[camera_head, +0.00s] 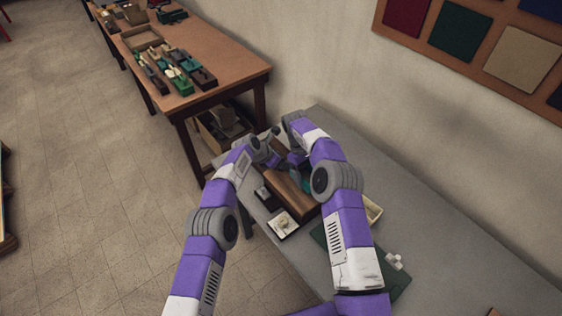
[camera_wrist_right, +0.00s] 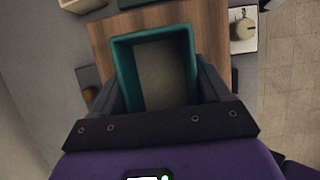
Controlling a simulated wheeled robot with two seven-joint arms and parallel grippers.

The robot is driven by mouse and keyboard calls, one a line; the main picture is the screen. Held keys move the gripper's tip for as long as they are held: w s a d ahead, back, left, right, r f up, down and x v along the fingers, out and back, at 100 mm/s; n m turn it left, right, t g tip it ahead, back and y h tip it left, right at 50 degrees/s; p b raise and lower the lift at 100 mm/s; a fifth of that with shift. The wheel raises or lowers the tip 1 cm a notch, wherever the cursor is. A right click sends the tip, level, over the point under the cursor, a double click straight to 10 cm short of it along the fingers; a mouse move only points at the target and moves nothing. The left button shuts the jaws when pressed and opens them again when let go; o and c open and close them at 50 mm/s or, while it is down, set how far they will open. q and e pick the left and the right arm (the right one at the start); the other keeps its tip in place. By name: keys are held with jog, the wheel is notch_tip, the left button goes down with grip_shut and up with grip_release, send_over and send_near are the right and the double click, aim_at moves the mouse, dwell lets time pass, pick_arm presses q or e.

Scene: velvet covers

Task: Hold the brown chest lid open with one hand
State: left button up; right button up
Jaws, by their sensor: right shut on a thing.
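The brown wooden chest (camera_head: 291,192) stands on the grey table, partly covered by my arms. In the right wrist view its brown wood (camera_wrist_right: 205,30) spreads behind a teal open-topped box (camera_wrist_right: 122,62) with a pale inside. My right gripper (camera_wrist_right: 160,88) is shut on this teal box, one finger along each side. A bit of teal (camera_head: 306,185) shows beside the chest in the head view. My left gripper (camera_head: 266,150) is at the chest's far end; its fingers are too small and hidden to read. I cannot tell how far the chest lid is open.
A green mat (camera_head: 395,275) with a white knobbed piece (camera_head: 395,261) lies at right. A brown table (camera_head: 225,62) with several small boxes stands at the back left.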

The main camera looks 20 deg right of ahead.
pick_arm(q)
notch_tip(320, 180, up, 7)
jog(key=p, duration=0.3)
jog(key=shift+f, duration=0.2)
pick_arm(e)
notch_tip(320, 180, up, 4)
jog(key=shift+f, duration=0.2)
pick_arm(q)
jog(key=shift+f, duration=0.1)
pick_arm(e)
jog(key=shift+f, duration=0.1)
